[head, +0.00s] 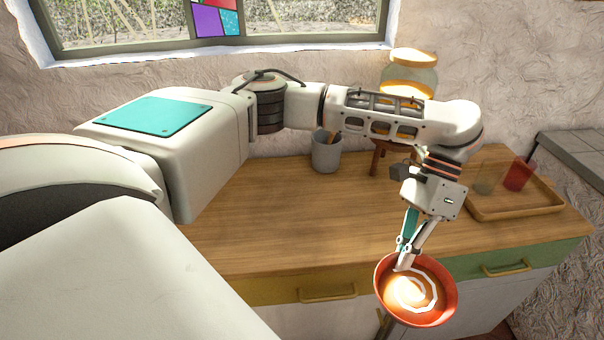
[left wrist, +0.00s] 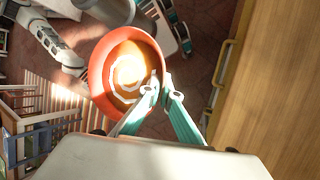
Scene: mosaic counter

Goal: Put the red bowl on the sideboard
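The red bowl (head: 446,303), with a pale spiral inside, hangs in front of the sideboard's front edge in the head view. It also shows in the left wrist view (left wrist: 97,77). My left gripper (head: 402,262) is shut on the bowl's rim, one finger inside and one outside; its fingers also show in the left wrist view (left wrist: 161,88). The sideboard (head: 290,215) has a wooden top; in the left wrist view its top (left wrist: 275,80) lies right of the bowl, apart from it.
A wooden tray (head: 528,208) with a red cup (head: 519,174) and a clear glass is at the sideboard's right end. A grey cup (head: 326,153) and a lamp (head: 410,72) on a small wooden stand are at the back. The left and middle top is clear.

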